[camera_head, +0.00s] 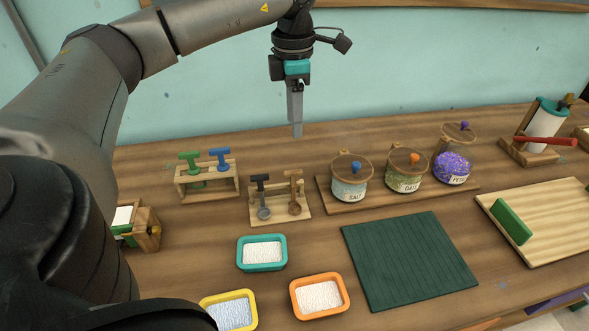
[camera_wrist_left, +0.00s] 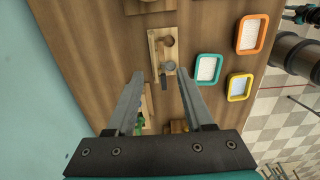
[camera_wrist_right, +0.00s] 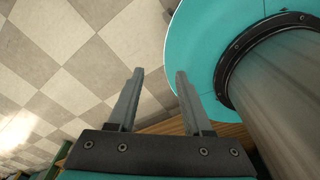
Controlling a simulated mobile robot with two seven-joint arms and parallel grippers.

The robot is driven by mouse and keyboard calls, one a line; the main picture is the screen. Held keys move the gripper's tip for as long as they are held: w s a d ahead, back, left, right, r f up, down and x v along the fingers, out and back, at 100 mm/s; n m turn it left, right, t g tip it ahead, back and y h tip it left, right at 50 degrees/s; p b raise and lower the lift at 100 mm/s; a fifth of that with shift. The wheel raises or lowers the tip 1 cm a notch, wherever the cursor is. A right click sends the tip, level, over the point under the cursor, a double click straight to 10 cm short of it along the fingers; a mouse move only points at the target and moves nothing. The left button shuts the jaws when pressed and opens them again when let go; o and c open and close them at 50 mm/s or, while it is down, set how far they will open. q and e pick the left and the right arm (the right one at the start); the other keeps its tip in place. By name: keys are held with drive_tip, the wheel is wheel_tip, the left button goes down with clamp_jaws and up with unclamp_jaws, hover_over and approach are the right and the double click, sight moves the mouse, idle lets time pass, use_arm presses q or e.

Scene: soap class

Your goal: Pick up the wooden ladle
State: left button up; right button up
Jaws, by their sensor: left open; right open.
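The wooden ladle (camera_head: 295,207) is brown and hangs on the right side of a small light-wood rack (camera_head: 280,220). A metal ladle (camera_head: 263,212) with a dark handle hangs beside it on the left. In the left wrist view the wooden ladle (camera_wrist_left: 166,41) shows beyond the metal ladle (camera_wrist_left: 167,66). My left gripper (camera_head: 297,134) is open and empty, pointing down, above and apart from the rack; its open fingers show in the left wrist view (camera_wrist_left: 160,75). My right gripper (camera_wrist_right: 160,73) is open and empty over the floor, out of the head view.
A rack with green and blue tools (camera_head: 207,183) stands left of the ladles. Lidded jars on a wooden board (camera_head: 325,205) stand to the right. Teal (camera_head: 262,268), orange (camera_head: 347,302) and yellow (camera_head: 250,294) trays and a green mat (camera_head: 410,260) lie in front.

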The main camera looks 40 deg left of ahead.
use_arm(q)
drive_tip(key=b, duration=0.2)
approach(293, 171)
wheel_tip(293, 171, down, 5)
drive_tip(key=shift+w+f, duration=0.1)
drive_tip(key=shift+f, duration=0.05)
wheel_tip(293, 171, down, 5)
drive_tip(key=shift+d+r+b, duration=0.1)
drive_tip(key=shift+d+b, duration=0.05)
drive_tip(key=shift+b, duration=0.35)
drive_tip(key=shift+f, duration=0.3)
drive_tip(key=c, duration=0.5)
clamp_jaws()
use_arm(e)
drive_tip(key=shift+w+d+f, duration=0.25)
drive_tip(key=shift+f, duration=0.25)
drive_tip(key=shift+w+d+f, duration=0.2)
drive_tip(key=shift+f, duration=0.3)
drive_tip(key=shift+w+d+f, duration=0.25)
drive_tip(key=shift+f, duration=0.25)
